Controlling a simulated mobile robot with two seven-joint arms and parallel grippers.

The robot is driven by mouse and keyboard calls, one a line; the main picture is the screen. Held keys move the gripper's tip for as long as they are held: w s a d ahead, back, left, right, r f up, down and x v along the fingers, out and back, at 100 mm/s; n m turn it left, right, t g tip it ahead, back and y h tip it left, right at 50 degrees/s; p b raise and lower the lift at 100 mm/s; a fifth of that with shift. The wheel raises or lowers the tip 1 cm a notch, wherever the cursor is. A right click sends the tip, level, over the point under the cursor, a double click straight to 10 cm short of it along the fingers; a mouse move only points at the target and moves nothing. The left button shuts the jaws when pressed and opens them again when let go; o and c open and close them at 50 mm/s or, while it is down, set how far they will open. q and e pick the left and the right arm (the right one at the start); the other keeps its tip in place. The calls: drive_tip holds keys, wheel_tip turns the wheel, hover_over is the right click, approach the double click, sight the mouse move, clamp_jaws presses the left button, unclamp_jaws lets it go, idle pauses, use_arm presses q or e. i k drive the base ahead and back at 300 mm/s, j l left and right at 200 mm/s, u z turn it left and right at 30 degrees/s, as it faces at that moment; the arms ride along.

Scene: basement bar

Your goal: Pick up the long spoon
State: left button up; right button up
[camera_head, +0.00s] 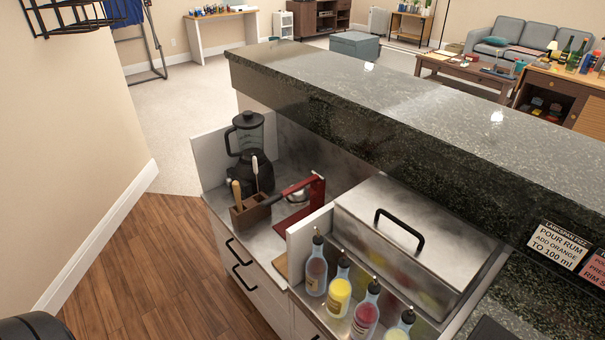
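No long spoon can be told with certainty. A wooden utensil caddy (250,217) stands on the steel counter below the bar top, near its left end. A thin upright utensil with a pale handle (255,165) and a wooden-handled tool (237,190) stick up from it. Their lower ends are hidden inside the caddy, so I cannot tell whether either is the spoon. Neither of my grippers shows in the head view.
A black blender (247,150) stands behind the caddy and a red press (302,200) right of it. The raised granite bar top (400,110) overhangs behind.

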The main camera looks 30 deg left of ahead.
sight(255, 160)
drive_tip(key=j+z, duration=0.9)
drive_tip(key=j, duration=0.35)
drive_tip(key=k+j+z, duration=0.15)
drive_tip(key=j, duration=0.3)
drive_tip(key=i+j, duration=0.05)
